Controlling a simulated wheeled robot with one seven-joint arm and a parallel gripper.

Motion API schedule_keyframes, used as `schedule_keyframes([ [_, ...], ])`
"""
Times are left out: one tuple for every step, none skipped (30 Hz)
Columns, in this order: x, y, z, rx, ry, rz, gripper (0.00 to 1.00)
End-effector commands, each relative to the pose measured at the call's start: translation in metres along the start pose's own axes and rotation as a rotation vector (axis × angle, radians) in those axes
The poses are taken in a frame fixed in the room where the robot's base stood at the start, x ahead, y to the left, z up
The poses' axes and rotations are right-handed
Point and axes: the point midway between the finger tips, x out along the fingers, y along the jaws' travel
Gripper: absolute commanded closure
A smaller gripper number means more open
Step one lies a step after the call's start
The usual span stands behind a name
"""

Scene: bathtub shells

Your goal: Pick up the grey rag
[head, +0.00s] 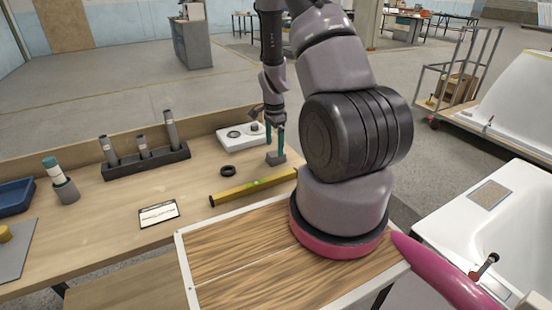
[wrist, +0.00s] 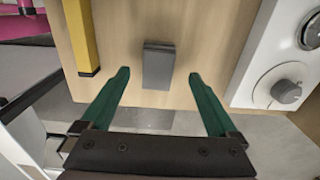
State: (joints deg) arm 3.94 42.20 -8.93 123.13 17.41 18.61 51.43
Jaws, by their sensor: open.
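The grey rag (head: 276,159) shows as a small, dark grey, block-like piece on the wooden bench, near its far right edge. In the wrist view the rag (wrist: 158,66) lies ahead of and between the two green fingertips. My gripper (head: 275,138) is open and points down over the rag. In the wrist view my gripper (wrist: 159,76) has a clear gap on both sides of the rag and holds nothing. I cannot tell how high the tips are above the bench.
A yellow level (head: 253,188) lies left of the rag in the wrist view. A white device with knobs (head: 240,134) stands close by on the other side. A black ring (head: 228,170), a label card (head: 158,213) and a dark holder with grey tubes (head: 146,161) are farther left.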

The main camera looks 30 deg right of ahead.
Motion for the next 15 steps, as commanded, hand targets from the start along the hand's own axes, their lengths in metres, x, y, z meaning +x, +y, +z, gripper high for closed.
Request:
schedule_keyframes([
  [0.008,0.002,-0.002,0.002,-0.001,0.003,0.05],
  [0.013,0.003,-0.003,0.002,-0.001,0.004,0.05],
  [0.019,0.003,-0.004,0.002,-0.001,0.004,0.05],
  [0.024,0.004,-0.005,0.002,-0.001,0.004,0.05],
  [0.028,0.004,-0.006,0.002,-0.001,0.004,0.05],
  [0.034,0.004,-0.005,0.001,-0.001,0.003,0.05],
  [0.037,0.004,-0.005,0.001,-0.001,0.003,0.05],
  [0.040,0.004,-0.005,0.001,-0.001,0.003,0.05],
  [0.043,0.003,-0.005,0.001,-0.001,0.002,0.05],
  [0.045,0.003,-0.005,0.001,-0.001,0.002,0.05],
  [0.046,0.003,-0.005,0.000,0.000,0.001,0.05],
  [0.046,0.003,-0.005,0.000,0.000,0.001,0.05],
  [0.047,0.003,-0.005,0.000,0.000,0.000,0.05],
  [0.046,0.003,-0.005,0.000,0.000,0.000,0.05],
  [0.046,0.003,-0.005,0.000,0.000,0.000,0.05],
])
